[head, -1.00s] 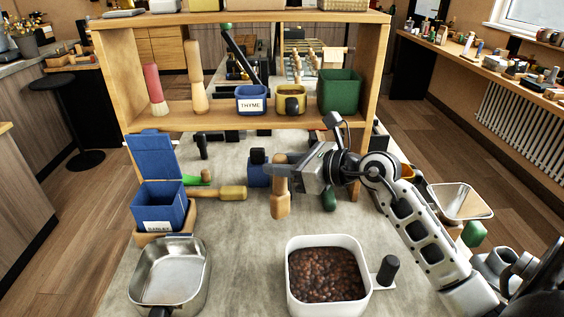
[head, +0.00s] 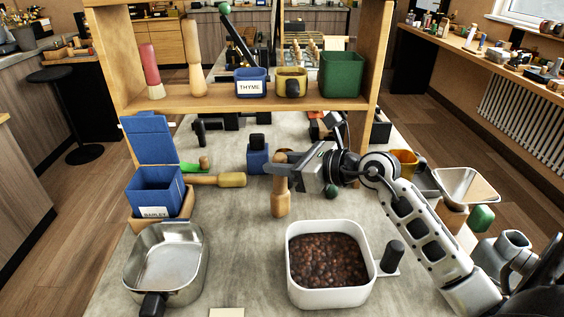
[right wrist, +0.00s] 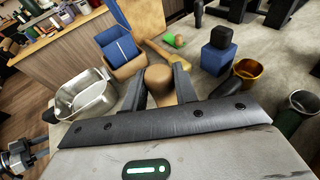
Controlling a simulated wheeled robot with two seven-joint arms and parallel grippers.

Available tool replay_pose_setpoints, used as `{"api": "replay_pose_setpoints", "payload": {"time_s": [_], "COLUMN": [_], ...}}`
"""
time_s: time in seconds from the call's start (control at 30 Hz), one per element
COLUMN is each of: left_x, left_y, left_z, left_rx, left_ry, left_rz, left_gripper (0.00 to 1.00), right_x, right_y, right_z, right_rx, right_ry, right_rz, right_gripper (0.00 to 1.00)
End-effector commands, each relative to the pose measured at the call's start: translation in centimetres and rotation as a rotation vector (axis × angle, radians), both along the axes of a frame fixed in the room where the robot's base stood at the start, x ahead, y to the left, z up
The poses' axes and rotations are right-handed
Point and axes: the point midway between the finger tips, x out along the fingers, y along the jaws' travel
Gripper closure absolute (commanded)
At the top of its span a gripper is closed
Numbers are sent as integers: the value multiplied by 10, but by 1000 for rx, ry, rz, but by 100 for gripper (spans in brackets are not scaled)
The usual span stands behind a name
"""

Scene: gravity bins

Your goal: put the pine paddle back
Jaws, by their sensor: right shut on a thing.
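The pine paddle (head: 279,202), a light wooden piece with a thick lower end, hangs upright in my right gripper (head: 279,170). The jaws are shut around its upper part, above the middle of the grey worktop. In the right wrist view its round end (right wrist: 159,78) shows between the two dark fingers. Whether its lower end touches the worktop I cannot tell. The wooden shelf (head: 215,104) behind holds a red-topped paddle (head: 151,70), a tall pale wooden paddle (head: 195,62), and blue, yellow and green bins.
A white bin of dark beans (head: 374,277) stands in front, with a metal pan (head: 135,262) to its left. A blue lidded bin (head: 155,190) and a yellow-headed wooden tool (head: 230,180) lie left of the paddle. A blue block (head: 258,156) stands behind it.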

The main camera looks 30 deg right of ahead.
Motion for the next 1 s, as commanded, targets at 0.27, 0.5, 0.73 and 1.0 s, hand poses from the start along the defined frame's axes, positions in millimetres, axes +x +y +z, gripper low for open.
{"api": "replay_pose_setpoints", "payload": {"time_s": [0.27, 0.5, 0.73, 1.0], "left_x": [3, 5, 5, 5], "left_y": [0, 0, 0, 0], "left_z": [-3, -5, -5, -5], "left_rx": [1, 1, 1, 1], "left_ry": [-5, -11, -11, -10], "left_rz": [0, 0, 0, 0], "left_gripper": [48, 48, 48, 48], "right_x": [0, 0, 0, 0], "right_y": [0, 0, 0, 0], "right_z": [-5, -8, -8, -8], "right_rx": [-1, -1, 0, 0], "right_ry": [0, 0, 0, 1], "right_rz": [0, 0, 0, 0], "right_gripper": [100, 100, 46, 46]}}
